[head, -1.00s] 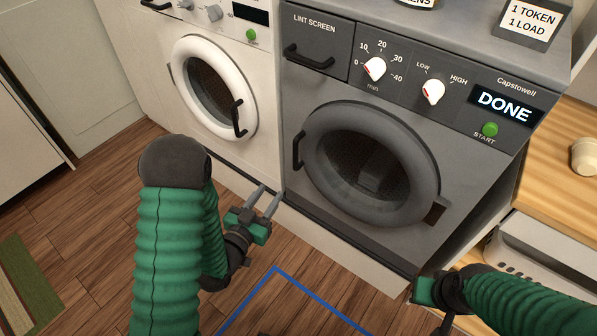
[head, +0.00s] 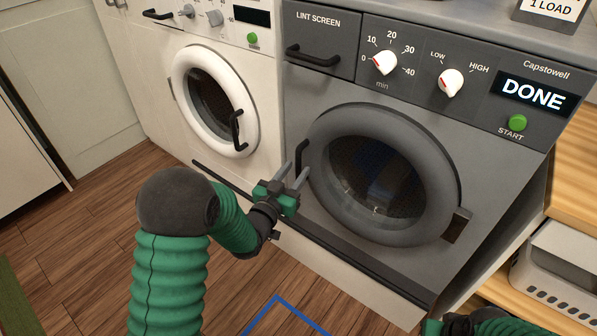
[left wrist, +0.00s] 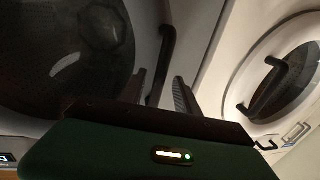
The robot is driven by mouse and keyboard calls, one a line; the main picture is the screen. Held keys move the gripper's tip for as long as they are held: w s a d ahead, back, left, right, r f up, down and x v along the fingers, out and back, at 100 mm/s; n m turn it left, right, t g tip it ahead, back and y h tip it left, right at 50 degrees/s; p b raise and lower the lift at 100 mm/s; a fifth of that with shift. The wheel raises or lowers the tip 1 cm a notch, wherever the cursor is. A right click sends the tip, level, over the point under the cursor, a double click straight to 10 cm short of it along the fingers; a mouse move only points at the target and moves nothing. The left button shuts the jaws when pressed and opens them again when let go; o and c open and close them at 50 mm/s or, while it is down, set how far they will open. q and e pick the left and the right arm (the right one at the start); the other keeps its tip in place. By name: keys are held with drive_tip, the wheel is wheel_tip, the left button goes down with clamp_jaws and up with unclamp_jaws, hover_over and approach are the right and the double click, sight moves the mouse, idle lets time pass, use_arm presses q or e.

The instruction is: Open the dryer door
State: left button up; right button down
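The grey dryer's round door (head: 385,175) is shut, with a dark window and a hinge at its right edge. Its black handle (head: 302,160) stands upright on the door's left edge. My left gripper (head: 293,177) is open, its fingertips at the lower part of the handle. In the left wrist view the handle (left wrist: 163,60) rises between the two open fingers (left wrist: 158,92); I cannot tell whether either finger touches it. My right arm (head: 490,322) shows at the bottom right edge; its gripper's fingers are out of frame.
A white washer (head: 222,100) with a closed door and black handle stands to the left of the dryer. A wooden shelf with a light-coloured crate (head: 560,270) is at the right. Wooden floor with a blue line is in front.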

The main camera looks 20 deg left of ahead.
use_arm(q)
drive_tip(key=shift+w+d, duration=0.2)
drive_tip(key=shift+w, duration=0.95)
clamp_jaws()
idle(0.5)
